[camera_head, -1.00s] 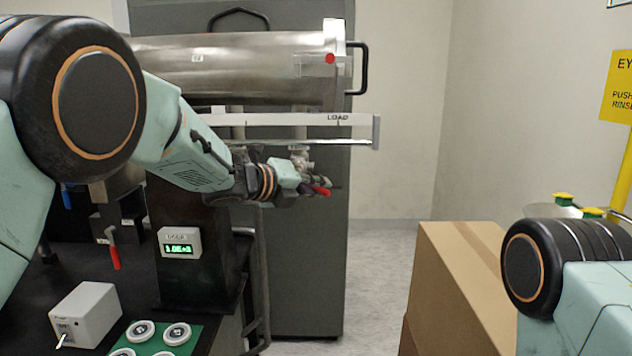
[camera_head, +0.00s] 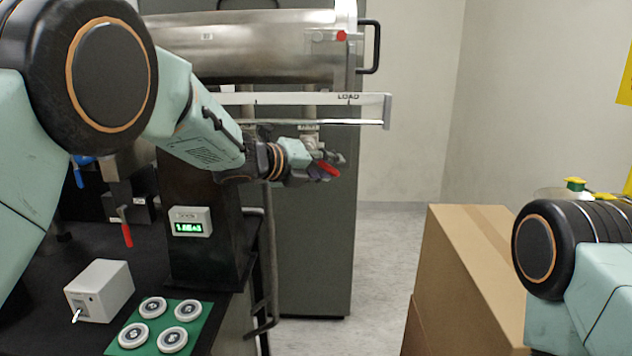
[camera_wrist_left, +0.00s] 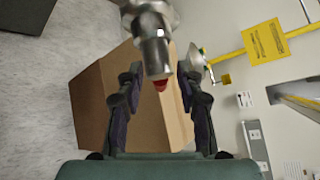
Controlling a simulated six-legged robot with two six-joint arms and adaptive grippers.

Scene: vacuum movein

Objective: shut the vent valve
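A small metal valve with a red handle (camera_head: 328,168) hangs below the ledge marked LOAD; its label is too small to read, so I cannot confirm it is the vent valve. My left gripper (camera_head: 318,171) is at this handle. In the left wrist view, the fingers of my left gripper (camera_wrist_left: 163,92) are apart, one on each side of the metal valve body (camera_wrist_left: 154,45). The red handle (camera_wrist_left: 160,85) shows end-on between them. I see no clear contact. My right gripper is outside both views; only part of my right arm shows.
The steel chamber (camera_head: 260,55) and ledge (camera_head: 300,98) are above the gripper. Another red handle (camera_head: 126,232) and a blue one (camera_head: 78,177) are at left. A grey box (camera_head: 100,290) and green mat (camera_head: 195,338) lie on the bench. Cardboard boxes (camera_head: 465,285) stand right.

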